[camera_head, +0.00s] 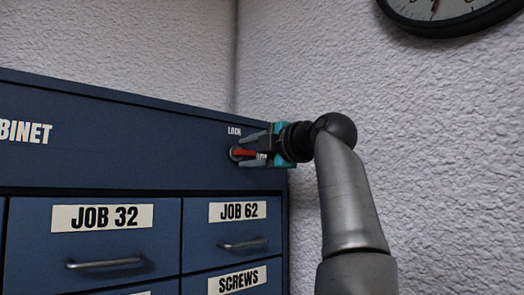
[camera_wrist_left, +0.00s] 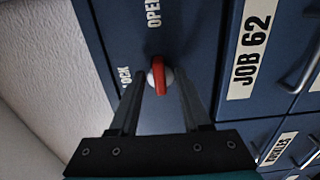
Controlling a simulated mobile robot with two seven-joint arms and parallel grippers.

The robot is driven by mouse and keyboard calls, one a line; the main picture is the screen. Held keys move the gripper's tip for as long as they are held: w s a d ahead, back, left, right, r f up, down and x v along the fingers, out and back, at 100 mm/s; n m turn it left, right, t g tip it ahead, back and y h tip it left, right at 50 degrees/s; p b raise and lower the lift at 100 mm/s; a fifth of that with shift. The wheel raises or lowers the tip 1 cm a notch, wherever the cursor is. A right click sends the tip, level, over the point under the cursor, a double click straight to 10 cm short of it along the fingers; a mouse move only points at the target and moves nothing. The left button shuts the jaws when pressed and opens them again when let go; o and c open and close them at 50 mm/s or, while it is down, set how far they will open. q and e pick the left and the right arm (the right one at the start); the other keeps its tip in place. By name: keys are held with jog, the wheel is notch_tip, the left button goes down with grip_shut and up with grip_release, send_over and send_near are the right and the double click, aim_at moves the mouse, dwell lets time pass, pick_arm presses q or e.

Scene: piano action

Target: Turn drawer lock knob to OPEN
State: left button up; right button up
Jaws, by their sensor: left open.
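The lock knob (camera_head: 242,152) has a red bar handle on a pale round base, at the upper right of the blue cabinet front. In the left wrist view the knob (camera_wrist_left: 158,76) shows below the word OPEN (camera_wrist_left: 153,12) and right of the word LOCK (camera_wrist_left: 125,77). The red handle lies nearly upright in that view, roughly in line with OPEN; in the head view it lies nearly level. My left gripper (camera_head: 246,154) is open, with one finger on each side of the handle and visible gaps between fingers and handle. My right gripper is out of view.
The blue cabinet (camera_head: 100,150) has labelled drawers below the knob, with bar handles, including JOB 32 (camera_head: 103,218) and JOB 62 (camera_head: 238,212). A textured white wall stands behind and to the right. A clock (camera_head: 440,8) hangs at the upper right.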

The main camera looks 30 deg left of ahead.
pick_arm(q)
jog(key=shift+s+d, duration=0.15)
jog(key=shift+d, duration=0.15)
jog(key=b+v, duration=0.4)
jog(key=v, duration=1)
jog(key=shift+d, duration=0.2)
jog(key=shift+s, duration=0.1)
